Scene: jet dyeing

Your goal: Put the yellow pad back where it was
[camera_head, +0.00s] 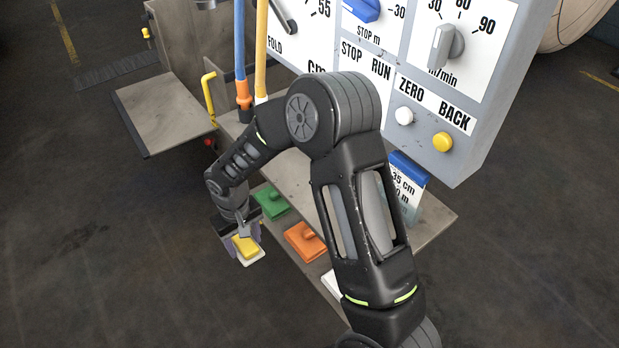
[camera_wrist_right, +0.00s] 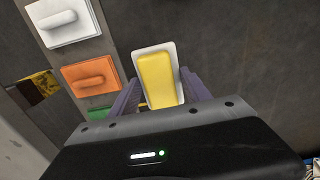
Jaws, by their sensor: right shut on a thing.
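My right gripper (camera_head: 242,236) is shut on the yellow pad (camera_head: 247,246). The pad has a white base plate under it. In the right wrist view the yellow pad (camera_wrist_right: 158,80) sits between the purple fingers, with dark floor behind it. It appears to be held out beyond the edge of the narrow grey shelf, clear of the other pads. A green pad (camera_head: 271,202) and an orange pad (camera_head: 304,241) sit on the shelf; a white pad (camera_head: 332,283) is partly hidden by my right arm. My left gripper is not in view.
The control panel (camera_head: 420,70) with dials, a white button and a yellow button (camera_head: 443,141) stands behind my arm. A blue-topped card (camera_head: 408,180) stands on the ledge. A grey side table (camera_head: 165,112) and a yellow hooked handle (camera_head: 209,95) are at upper left. Open floor lies left.

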